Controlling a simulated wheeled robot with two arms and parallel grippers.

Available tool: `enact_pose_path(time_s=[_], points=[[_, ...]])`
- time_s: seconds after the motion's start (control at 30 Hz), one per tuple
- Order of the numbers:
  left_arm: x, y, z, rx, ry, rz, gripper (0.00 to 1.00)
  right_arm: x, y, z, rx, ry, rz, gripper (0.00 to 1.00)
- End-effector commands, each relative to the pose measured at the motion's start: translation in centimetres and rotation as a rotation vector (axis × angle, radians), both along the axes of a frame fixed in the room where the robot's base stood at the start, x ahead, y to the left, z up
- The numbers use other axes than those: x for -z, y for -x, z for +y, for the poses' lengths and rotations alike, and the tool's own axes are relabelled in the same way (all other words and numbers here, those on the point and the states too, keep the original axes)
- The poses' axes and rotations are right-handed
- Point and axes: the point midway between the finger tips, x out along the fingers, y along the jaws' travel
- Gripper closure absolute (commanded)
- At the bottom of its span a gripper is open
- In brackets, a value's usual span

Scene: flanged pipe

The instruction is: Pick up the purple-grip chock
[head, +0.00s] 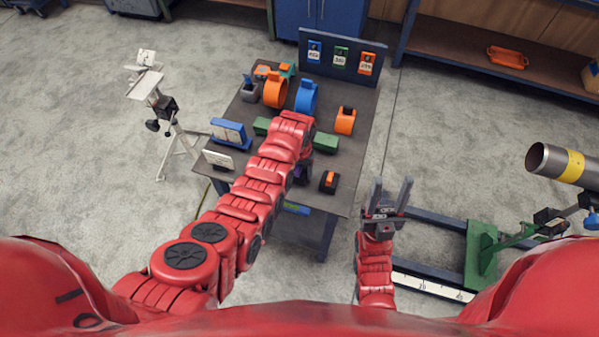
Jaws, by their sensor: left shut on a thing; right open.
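A small purple patch of the purple-grip chock (301,172) shows at the end of my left arm, over the right part of the dark table. My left gripper (299,178) is mostly hidden beneath my red wrist. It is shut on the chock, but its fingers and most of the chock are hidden. I cannot tell whether the chock touches the tabletop. My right gripper (391,187) is open and empty, with its two fingers pointing up in the picture, right of the table.
On the table (352,165) are an orange-and-black chock (328,182), green blocks (326,142), orange (275,90) and blue (307,97) rings and a blue holder (230,133). A panel (342,58) stands behind. A pipe (560,163) on a green frame is at right.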

Motion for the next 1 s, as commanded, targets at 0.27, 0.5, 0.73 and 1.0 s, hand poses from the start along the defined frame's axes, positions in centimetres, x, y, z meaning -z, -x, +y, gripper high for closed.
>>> enact_pose_path(time_s=[0.27,0.5,0.73,1.0], points=[[0.0,0.0,0.0,0.0,0.0,-0.001,1.0,0.0,0.0,0.0,0.0,0.0,0.0,0.5],[-0.5,-0.2,-0.1,0.0,0.001,-0.004,1.0,0.3,0.0,0.0,0.0,0.0,0.0,0.5],[-2.4,-0.1,0.0,-0.001,0.002,-0.006,1.0,1.2,0.0,0.0,0.0,0.0,0.0,0.5],[-6.8,-0.2,-0.1,0.0,0.001,-0.006,1.0,3.5,0.0,0.0,0.0,0.0,0.0,0.5]])
